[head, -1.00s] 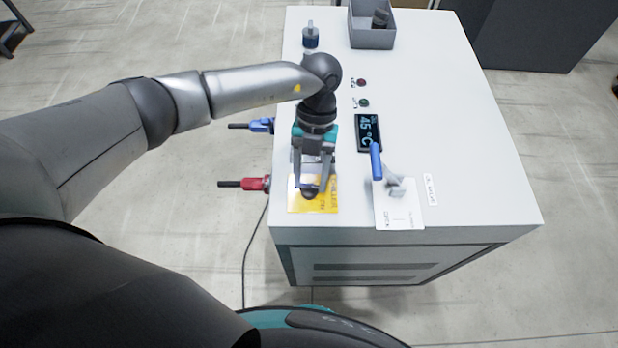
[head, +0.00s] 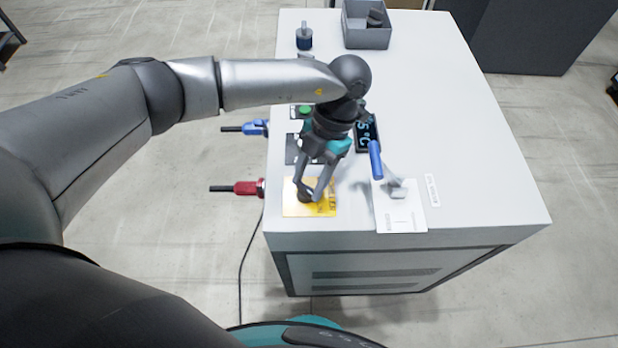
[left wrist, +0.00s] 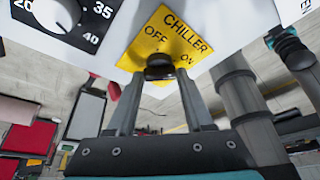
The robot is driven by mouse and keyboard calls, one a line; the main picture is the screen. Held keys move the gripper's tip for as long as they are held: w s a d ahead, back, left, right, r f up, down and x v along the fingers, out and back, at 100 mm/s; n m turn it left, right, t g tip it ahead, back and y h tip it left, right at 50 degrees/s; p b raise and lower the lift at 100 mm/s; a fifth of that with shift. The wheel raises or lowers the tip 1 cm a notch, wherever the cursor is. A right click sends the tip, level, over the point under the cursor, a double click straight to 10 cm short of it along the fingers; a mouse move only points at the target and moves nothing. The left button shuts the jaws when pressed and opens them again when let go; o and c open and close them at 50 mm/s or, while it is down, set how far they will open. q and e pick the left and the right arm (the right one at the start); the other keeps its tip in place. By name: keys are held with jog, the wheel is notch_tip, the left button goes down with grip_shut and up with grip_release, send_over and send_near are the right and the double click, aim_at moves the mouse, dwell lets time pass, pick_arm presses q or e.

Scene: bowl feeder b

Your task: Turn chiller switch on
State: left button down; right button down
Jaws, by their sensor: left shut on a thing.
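The chiller switch is a dark round knob (left wrist: 160,68) on a yellow plate (head: 323,206) at the front left of the white cabinet top. In the left wrist view the plate reads CHILLER, with OFF on the left and ON on the right of the knob. My left gripper (head: 307,195) is shut on the knob, one finger on each side. In the head view its wrist leans to the right above the plate. The fingers partly hide the knob, and I cannot tell which label it points at.
A blue-handled lever (head: 376,160) stands right of the plate on a white label card (head: 400,215). The display (head: 367,133) is partly behind my wrist. A blue valve (head: 255,128) and a red valve (head: 248,188) stick out left. A grey bin (head: 366,38) stands at the back.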

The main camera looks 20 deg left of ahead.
dwell(0.4)
pick_arm(q)
jog(key=shift+c, duration=1.4)
grip_release()
jog(key=b+v, duration=0.1)
jog(key=v, duration=1.4)
jog(key=shift+r, duration=0.2)
jog(key=shift+s+f, duration=0.1)
